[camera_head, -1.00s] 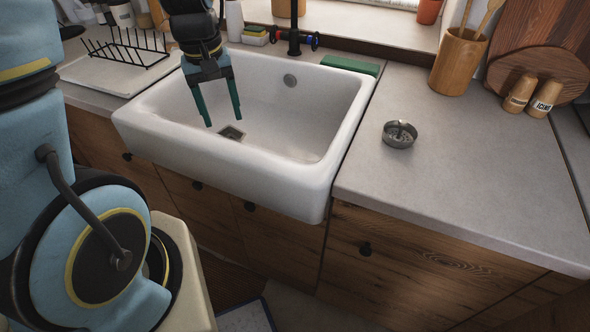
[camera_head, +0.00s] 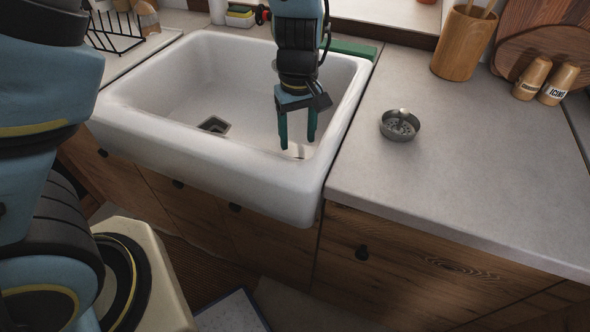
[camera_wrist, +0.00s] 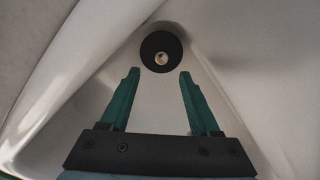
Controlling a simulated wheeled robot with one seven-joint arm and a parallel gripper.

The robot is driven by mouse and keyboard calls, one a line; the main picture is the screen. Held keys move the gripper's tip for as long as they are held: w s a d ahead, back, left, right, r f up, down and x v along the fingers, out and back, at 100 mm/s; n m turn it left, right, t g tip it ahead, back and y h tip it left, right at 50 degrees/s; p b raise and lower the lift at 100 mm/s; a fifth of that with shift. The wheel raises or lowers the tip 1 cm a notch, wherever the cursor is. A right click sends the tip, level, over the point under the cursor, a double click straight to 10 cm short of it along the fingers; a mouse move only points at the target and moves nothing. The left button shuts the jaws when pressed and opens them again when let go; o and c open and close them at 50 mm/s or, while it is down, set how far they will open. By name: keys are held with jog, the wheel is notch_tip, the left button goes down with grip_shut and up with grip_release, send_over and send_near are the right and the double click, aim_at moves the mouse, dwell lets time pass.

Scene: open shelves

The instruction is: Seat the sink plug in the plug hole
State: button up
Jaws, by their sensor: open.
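The sink plug (camera_wrist: 161,54) is a black disc with a shiny metal knob in its middle. In the wrist view it lies in a corner of the white sink, just beyond and between my fingertips, untouched. In the head view I cannot make it out. The plug hole (camera_head: 213,125) is a dark square drain in the sink floor, left of my gripper in the head view, and it is uncovered. My gripper (camera_head: 297,145) is open and empty, low over the right front part of the sink. Its two green fingers (camera_wrist: 159,74) point towards the plug in the wrist view.
The sink's front rim (camera_head: 200,170) and right wall stand close to my gripper. A metal strainer cup (camera_head: 400,126) sits on the right counter, with a wooden utensil pot (camera_head: 462,45) behind. A black dish rack (camera_head: 115,33) stands left. The left sink floor is clear.

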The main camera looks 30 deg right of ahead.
jog(key=shift+a+f+p, duration=0.15)
jog(key=shift+f+p, duration=0.4)
jog(key=shift+f, duration=3.15)
grip_shut()
